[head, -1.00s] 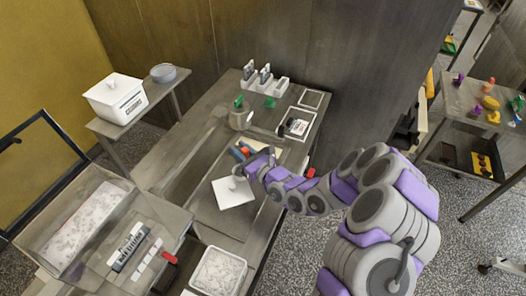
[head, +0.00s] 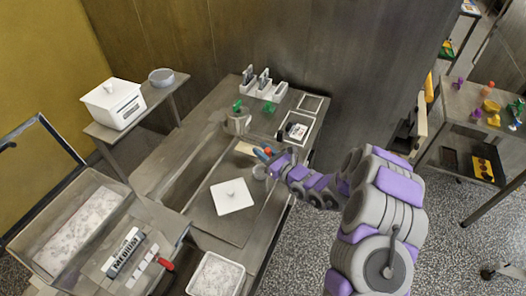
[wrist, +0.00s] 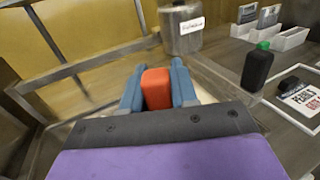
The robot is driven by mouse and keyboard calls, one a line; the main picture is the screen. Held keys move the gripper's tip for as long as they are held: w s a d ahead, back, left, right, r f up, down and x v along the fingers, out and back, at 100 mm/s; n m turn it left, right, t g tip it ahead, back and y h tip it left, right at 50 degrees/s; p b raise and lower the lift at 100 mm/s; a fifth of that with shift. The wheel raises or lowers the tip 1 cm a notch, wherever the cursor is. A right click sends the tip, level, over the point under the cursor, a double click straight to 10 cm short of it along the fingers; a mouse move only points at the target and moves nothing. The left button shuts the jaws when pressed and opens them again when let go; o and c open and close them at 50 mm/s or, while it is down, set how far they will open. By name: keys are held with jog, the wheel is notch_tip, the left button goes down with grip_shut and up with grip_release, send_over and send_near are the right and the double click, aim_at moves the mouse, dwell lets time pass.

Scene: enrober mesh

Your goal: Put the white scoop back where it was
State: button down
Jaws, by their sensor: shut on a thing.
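My gripper (head: 265,153) is over the right part of the bench. In the wrist view its blue fingers (wrist: 157,85) are shut on an orange-red piece (wrist: 156,92), which looks like a handle end. I cannot tell whether this piece belongs to the white scoop; no white scoop bowl shows clearly in either view. A small pale grey rounded shape (head: 260,172) is just below the gripper in the head view, too small to identify.
A white square lid with a knob (head: 232,198) lies on the bench. A metal canister (wrist: 181,30) and a green-capped dark bottle (wrist: 257,68) stand beyond the gripper. A tray with a red-handled tool (head: 166,265) is at front left.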

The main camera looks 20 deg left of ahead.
jog(key=shift+a, duration=0.15)
jog(key=c, duration=0.9)
grip_release()
jog(key=p+v, duration=0.1)
jog(key=v, duration=1.1)
